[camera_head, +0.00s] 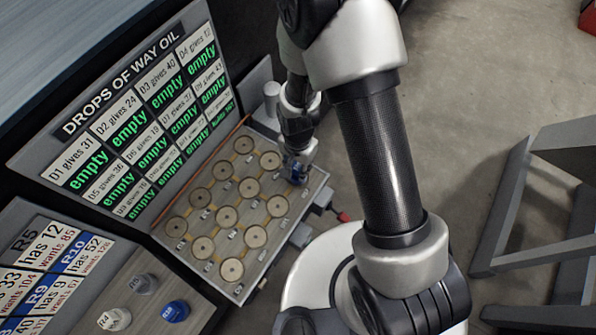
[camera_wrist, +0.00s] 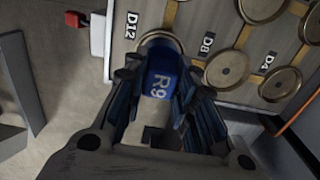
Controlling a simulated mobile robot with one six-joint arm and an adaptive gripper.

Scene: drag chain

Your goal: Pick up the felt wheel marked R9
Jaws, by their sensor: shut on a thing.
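The felt wheel R9 (camera_wrist: 160,82) is a blue cylinder with a white R9 on its side. In the wrist view my gripper (camera_wrist: 160,100) is shut on it, with dark fingers on both sides. The wheel's far end is at the round cup next to the D12 label (camera_wrist: 131,26); I cannot tell whether it touches the cup. In the head view my gripper (camera_head: 298,168) is at the right corner of the board of cups (camera_head: 240,245), with a bit of blue showing between its fingers.
Several round brass cups, such as D8 (camera_wrist: 226,69), sit close by. A sign of drops (camera_head: 140,110) stands behind the board, most entries reading empty. Another blue wheel (camera_head: 174,311) and pale wheels (camera_head: 115,319) stand on a shelf at lower left. A red-tipped lever (camera_head: 343,217) sticks out at right.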

